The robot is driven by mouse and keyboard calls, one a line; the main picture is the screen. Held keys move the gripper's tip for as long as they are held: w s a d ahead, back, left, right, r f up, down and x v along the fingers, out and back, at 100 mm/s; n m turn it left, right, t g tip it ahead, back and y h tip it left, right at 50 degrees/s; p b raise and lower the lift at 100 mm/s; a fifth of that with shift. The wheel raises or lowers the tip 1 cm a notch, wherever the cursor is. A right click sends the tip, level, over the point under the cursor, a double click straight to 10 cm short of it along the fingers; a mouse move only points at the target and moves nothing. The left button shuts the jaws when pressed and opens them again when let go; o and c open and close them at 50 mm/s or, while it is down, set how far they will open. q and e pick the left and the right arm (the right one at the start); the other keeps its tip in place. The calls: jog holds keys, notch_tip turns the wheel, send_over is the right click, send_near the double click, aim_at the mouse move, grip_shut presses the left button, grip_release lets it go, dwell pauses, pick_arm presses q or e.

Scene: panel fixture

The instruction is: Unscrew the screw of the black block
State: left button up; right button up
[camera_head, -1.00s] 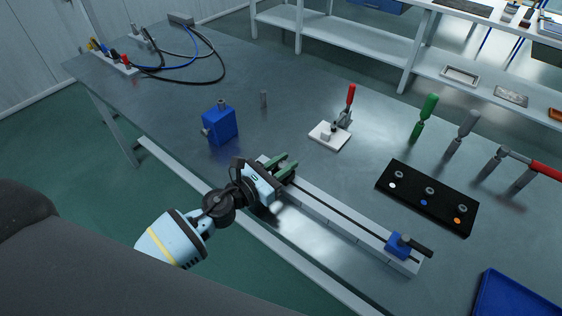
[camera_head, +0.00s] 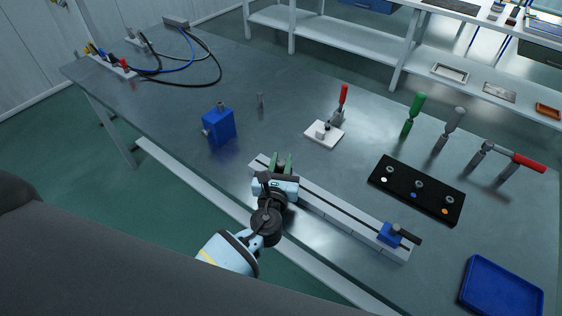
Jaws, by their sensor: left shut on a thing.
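My left gripper (camera_head: 282,164) comes in from below, its green fingers at the left end of a pale slotted rail (camera_head: 336,210). It is shut on a small dark part between the fingers. The gripper body hides much of this part, so I cannot tell whether it is the screw of the black block. A blue block (camera_head: 388,236) with a dark handle sits at the rail's right end. A flat black panel (camera_head: 432,203) with several round grey pieces and white, blue and orange dots lies right of the rail. My right gripper is not in view.
A blue box (camera_head: 219,126) stands left of the rail. A red-handled clamp (camera_head: 341,104) on a white plate (camera_head: 314,138) and upright handled tools (camera_head: 411,116) stand behind. A blue tray (camera_head: 490,296) is at lower right. The table left of the clamp is mostly clear.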

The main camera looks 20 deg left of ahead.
pick_arm(q)
jog(key=shift+r, duration=0.1)
dwell(0.3)
jog(key=o, duration=0.9)
jog(key=s, duration=0.5)
jog(key=s+d, duration=0.1)
jog(key=s, duration=0.1)
jog(key=shift+s, duration=0.35)
